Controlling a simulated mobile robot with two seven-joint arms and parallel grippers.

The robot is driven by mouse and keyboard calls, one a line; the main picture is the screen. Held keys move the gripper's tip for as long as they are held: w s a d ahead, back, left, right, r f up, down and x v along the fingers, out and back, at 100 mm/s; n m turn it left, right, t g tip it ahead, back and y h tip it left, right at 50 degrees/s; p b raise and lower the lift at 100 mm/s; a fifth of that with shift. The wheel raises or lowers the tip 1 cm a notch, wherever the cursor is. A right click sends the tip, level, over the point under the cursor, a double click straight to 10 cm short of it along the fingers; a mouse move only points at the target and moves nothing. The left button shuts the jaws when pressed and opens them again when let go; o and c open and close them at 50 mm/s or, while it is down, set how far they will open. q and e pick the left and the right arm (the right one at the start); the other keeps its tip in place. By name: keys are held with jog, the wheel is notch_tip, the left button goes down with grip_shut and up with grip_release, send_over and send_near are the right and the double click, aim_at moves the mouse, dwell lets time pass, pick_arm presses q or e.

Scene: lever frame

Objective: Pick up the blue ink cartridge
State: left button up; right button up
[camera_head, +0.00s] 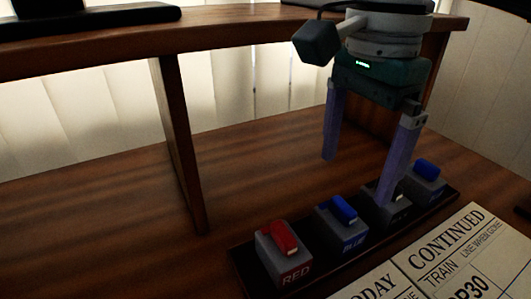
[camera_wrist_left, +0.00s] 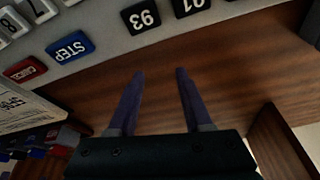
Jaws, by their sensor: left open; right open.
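A blue ink cartridge (camera_head: 343,209) lies on a grey block labelled BLUE (camera_head: 345,236) in the head view. A second blue piece (camera_head: 428,168) sits on the right-end block, whose label I cannot read. My right gripper (camera_head: 358,180) hangs from above, open and empty. One finger is in front of the third block and partly hides it and what sits on it; the other finger is farther back and left. My left gripper (camera_wrist_left: 160,74) shows only in the left wrist view, open and empty, fingers pointing at a keyed panel.
A red cartridge (camera_head: 278,237) lies on the block labelled RED, at the left end of the dark tray (camera_head: 312,287). A printed paper (camera_head: 450,245) lies in front. A wooden post (camera_head: 181,145) and shelf stand behind. A keyed panel (camera_wrist_left: 105,35) fills the top of the left wrist view.

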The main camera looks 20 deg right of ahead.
aim_at(344, 204)
jog(key=f, duration=0.4)
jog(key=f+b, duration=0.1)
jog(key=f, duration=0.2)
jog(key=shift+s+a+f, duration=0.15)
jog(key=shift+a+f, duration=0.05)
jog(key=shift+f, duration=0.2)
jog(key=c, duration=1.2)
jog(key=shift+r, duration=0.1)
